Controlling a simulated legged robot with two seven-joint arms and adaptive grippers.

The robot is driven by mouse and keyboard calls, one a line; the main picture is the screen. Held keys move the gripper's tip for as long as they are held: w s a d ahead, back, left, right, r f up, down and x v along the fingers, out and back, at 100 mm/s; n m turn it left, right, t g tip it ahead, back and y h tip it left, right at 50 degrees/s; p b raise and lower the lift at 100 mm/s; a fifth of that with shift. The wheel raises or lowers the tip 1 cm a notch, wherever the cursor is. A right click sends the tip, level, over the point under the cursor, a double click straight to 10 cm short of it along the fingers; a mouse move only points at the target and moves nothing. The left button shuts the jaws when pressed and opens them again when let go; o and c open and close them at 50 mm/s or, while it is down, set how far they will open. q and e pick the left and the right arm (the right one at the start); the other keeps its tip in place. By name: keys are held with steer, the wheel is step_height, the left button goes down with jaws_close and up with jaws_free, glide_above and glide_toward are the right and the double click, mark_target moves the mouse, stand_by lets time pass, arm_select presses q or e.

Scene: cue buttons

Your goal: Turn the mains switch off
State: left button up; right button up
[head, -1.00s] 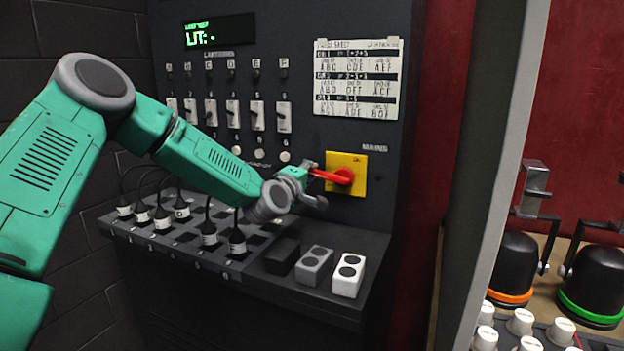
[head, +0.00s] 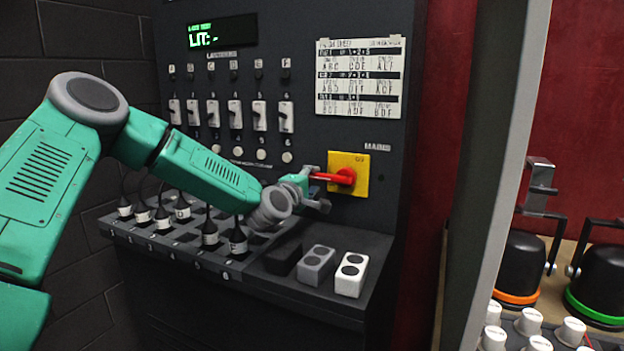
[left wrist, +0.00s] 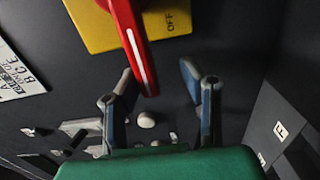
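The mains switch is a red handle (head: 333,178) on a yellow plate (head: 360,162), below the word MAINS. In the left wrist view the red handle (left wrist: 136,45) hangs down beside the OFF mark on the yellow plate (left wrist: 100,30). My left gripper (head: 316,188) is at the handle's free end; its open fingers (left wrist: 156,70) stand one on each side of that end, with visible gaps. My right gripper is not in view.
Several plugged cables stand on the ledge (head: 185,255) below my arm. A grey block (head: 316,265) and a white block (head: 350,275) sit at its right. Toggle switches (head: 235,115) and a paper chart (head: 359,78) are above. A grey post (head: 487,170) stands right.

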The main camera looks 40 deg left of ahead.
arm_select(q)
steer(key=shift+r, duration=0.25)
steer(key=shift+s, duration=0.1)
steer(key=v, duration=1.1)
steer(key=shift+s+f, duration=0.15)
steer(key=shift+s, duration=0.1)
steer(key=shift+d+f, duration=0.1)
